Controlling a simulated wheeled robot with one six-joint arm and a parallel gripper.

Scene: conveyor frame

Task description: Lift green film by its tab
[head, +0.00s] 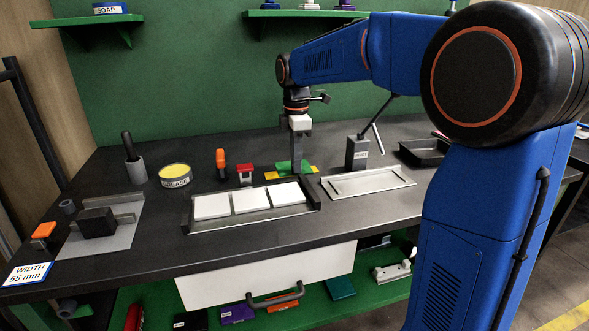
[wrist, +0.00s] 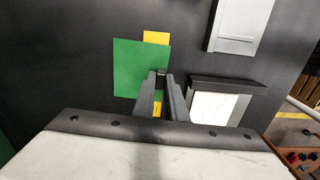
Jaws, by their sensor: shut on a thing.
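The green film (head: 283,167) is a flat square near the back middle of the bench, behind the tray of white tiles. In the wrist view the green film (wrist: 135,68) lies below and left of my fingertips, with yellow (wrist: 156,38) showing past its far edge and more yellow between my fingers. My gripper (head: 299,168) points straight down at the film. In the wrist view my gripper (wrist: 161,74) is shut on a small tab at the film's right side; the fingers hide most of the tab. I cannot tell whether the film is clear of the bench.
A tray (head: 187,214) with three white tiles stands in front. A metal plate (head: 368,183) and a grey block (head: 357,152) are to the right, and a black tray (head: 424,152) beyond. A red-topped item (head: 245,174), an orange-topped item (head: 220,160) and a grease tin (head: 174,176) stand left.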

